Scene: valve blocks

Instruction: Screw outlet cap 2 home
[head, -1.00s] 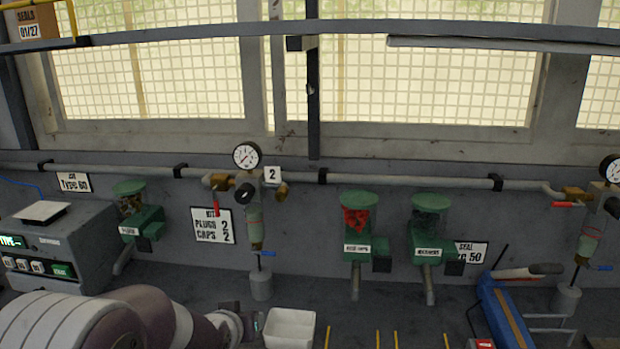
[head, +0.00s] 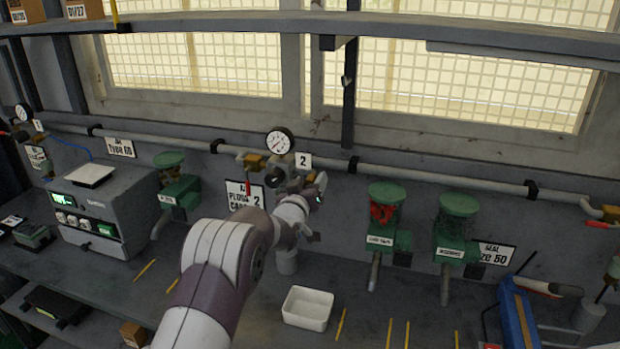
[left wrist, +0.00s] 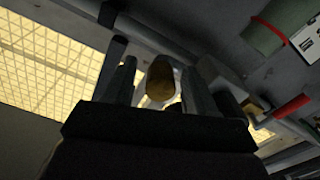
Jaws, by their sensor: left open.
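Station 2 carries a number plate "2" (head: 303,160) and a round gauge (head: 279,141) on the wall pipe. My left gripper (head: 317,187) is raised at the fittings just below the plate, and my arm hides much of the station. In the left wrist view my left gripper (left wrist: 160,88) is open, one dark finger on each side of a rounded brass-coloured end (left wrist: 160,84). I cannot tell whether this is the outlet cap or the bare outlet, nor whether the fingers touch it. My right gripper is not in view.
A white tray (head: 308,308) stands on the bench below the station. Green dispensers, one with red caps (head: 383,213), hang to the right. A grey machine (head: 103,212) stands at the left. A blue stand (head: 518,315) is at the right.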

